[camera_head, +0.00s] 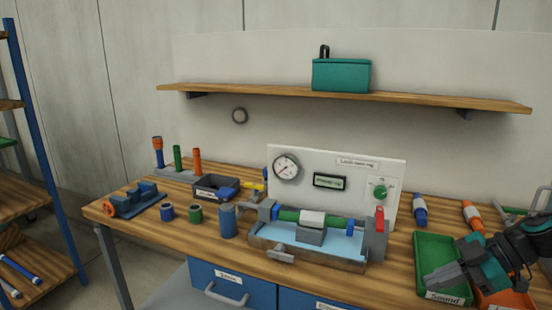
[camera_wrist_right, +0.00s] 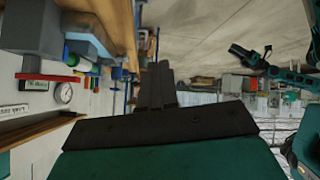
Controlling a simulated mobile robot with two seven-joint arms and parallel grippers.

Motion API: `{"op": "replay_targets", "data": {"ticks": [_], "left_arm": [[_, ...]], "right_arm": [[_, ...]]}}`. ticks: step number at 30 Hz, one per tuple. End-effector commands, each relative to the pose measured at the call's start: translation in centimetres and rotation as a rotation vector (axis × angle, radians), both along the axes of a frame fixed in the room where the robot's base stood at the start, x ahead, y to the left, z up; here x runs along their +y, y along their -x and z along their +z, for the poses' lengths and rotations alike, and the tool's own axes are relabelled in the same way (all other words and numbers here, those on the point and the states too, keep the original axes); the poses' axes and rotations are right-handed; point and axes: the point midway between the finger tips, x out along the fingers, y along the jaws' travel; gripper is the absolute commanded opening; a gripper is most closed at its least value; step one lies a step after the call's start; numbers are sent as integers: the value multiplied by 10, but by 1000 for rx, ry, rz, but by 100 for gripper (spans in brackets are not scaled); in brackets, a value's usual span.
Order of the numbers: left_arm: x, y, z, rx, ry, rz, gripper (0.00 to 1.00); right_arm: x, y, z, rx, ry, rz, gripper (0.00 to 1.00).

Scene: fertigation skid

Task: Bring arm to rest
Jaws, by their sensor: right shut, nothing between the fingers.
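My right gripper (camera_head: 432,284) comes in from the right edge of the head view. It is shut and empty, in front of the right side of the green tray (camera_head: 432,243), and hides part of it. Whether it touches the tray cannot be told. In the right wrist view my right gripper's dark fingers (camera_wrist_right: 158,85) are together with nothing between them. My left gripper is not in the head view.
A test rig with a gauge panel (camera_head: 334,185) and a blue basin (camera_head: 340,240) stands mid-bench. An orange tray (camera_head: 512,300) lies partly under my right arm. Blue (camera_head: 420,210) and orange (camera_head: 473,217) parts stand behind. A wall shelf (camera_head: 430,100) holds a teal box (camera_head: 341,76).

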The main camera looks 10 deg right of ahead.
Motion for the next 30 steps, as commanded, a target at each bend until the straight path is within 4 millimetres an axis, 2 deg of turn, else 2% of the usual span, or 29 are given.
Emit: {"op": "replay_targets", "data": {"ticks": [1,3,15,24,30], "left_arm": [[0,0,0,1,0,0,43],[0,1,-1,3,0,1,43],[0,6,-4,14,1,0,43],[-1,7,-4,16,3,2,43],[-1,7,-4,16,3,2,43]], "right_arm": [[9,3,-18,-36,-54,-31,0],[19,4,-38,-92,-106,-79,0],[85,27,-135,-271,-265,-454,0],[146,58,-192,-213,-267,-758,0],[193,81,-215,-97,-252,-907,0]]}}
